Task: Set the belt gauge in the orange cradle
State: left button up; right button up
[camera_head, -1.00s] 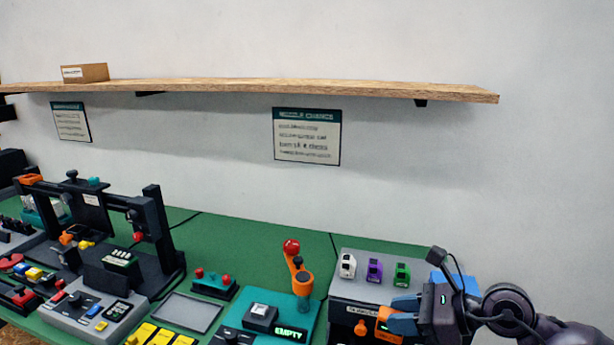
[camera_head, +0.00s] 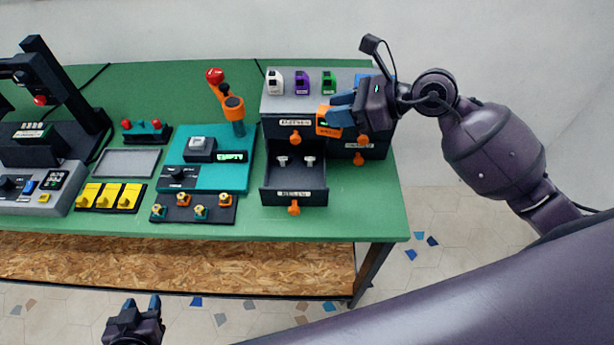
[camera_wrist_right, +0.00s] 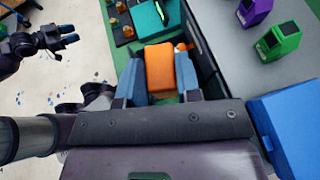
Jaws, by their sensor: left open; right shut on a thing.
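My right gripper (camera_head: 341,112) is shut on an orange block (camera_head: 327,122) with a dark face, in front of the grey drawer cabinet's upper part. In the right wrist view the orange block (camera_wrist_right: 160,68) sits between the two blue fingers. It may be the belt gauge, but I cannot tell for certain. I cannot clearly pick out an orange cradle; an orange bracket (camera_head: 233,105) with a red ball stands on the teal unit. My left gripper (camera_head: 142,304) is open and empty, low in front of the table.
The grey cabinet (camera_head: 345,90) carries a white (camera_head: 275,82), a purple (camera_head: 302,83) and a green device (camera_head: 329,82). Its lower drawer (camera_head: 292,195) stands open with two small pale parts inside. A blue box (camera_wrist_right: 290,128) is close beside my right gripper.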

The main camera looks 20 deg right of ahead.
aim_at(323, 124)
jog(key=a+f+n+g+y, duration=0.1)
jog(key=a+f+n+g, duration=0.1)
jog(key=a+f, duration=0.1)
jog(key=shift+a, duration=0.15)
jog(key=f, duration=0.3)
jog(key=shift+a+f+n+g, duration=0.35)
jog(key=shift+a+n+g, duration=0.05)
jog(key=shift+f, duration=0.1)
notch_tip(323, 124, down, 9)
jog(key=shift+r, duration=0.1)
jog(key=shift+f, duration=0.3)
